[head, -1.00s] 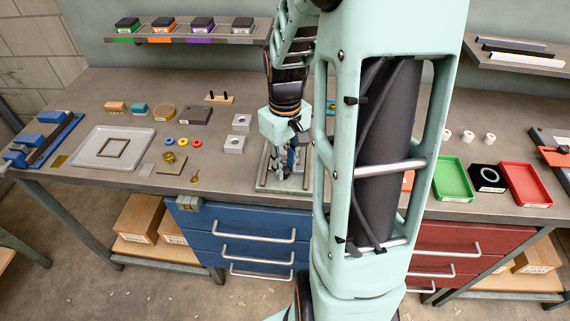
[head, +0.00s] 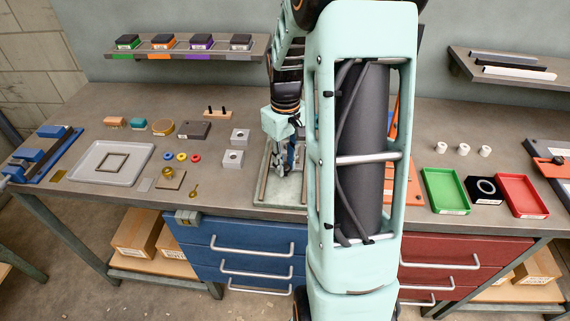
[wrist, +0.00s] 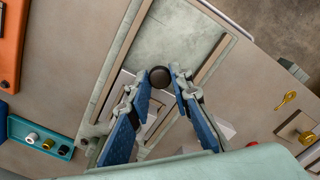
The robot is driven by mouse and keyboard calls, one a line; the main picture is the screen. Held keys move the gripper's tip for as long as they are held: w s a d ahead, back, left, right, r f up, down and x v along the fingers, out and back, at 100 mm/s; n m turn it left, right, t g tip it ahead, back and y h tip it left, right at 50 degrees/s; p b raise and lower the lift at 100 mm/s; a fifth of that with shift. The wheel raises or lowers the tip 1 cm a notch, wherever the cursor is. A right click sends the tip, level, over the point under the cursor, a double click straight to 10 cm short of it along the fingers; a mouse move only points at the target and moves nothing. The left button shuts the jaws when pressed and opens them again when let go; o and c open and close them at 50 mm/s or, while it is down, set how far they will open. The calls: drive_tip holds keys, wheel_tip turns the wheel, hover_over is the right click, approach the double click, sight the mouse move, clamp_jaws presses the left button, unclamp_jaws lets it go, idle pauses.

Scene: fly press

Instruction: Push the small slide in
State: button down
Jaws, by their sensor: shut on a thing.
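My gripper (wrist: 160,72) is shut on a dark round knob (wrist: 160,77), which sits between its blue-backed fingertips in the wrist view. A pale piece (wrist: 166,106) shows partly between and behind the fingers; I take it as part of the small slide, mostly hidden by them. Both are over a grey-green base plate (wrist: 178,32) with brown rails along its sides. In the head view my gripper (head: 283,170) is low over this base plate (head: 280,198). My own arm hides the plate's right side there, and the slide cannot be made out.
Two grey blocks with holes (head: 233,158) stand just left of the plate. A brass key-like piece (head: 194,191) and a grey tray (head: 112,162) lie farther left. Green (head: 446,190) and red (head: 522,196) trays are at right. The blue drawers (head: 240,250) are below the bench edge.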

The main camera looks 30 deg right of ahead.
drive_tip(key=c, duration=1.7)
unclamp_jaws()
drive_tip(key=shift+w+d, duration=0.2)
drive_tip(key=shift+w, duration=0.05)
drive_tip(key=shift+c, duration=0.2)
drive_tip(key=shift+s+a, duration=0.15)
drive_tip(key=shift+s, duration=0.05)
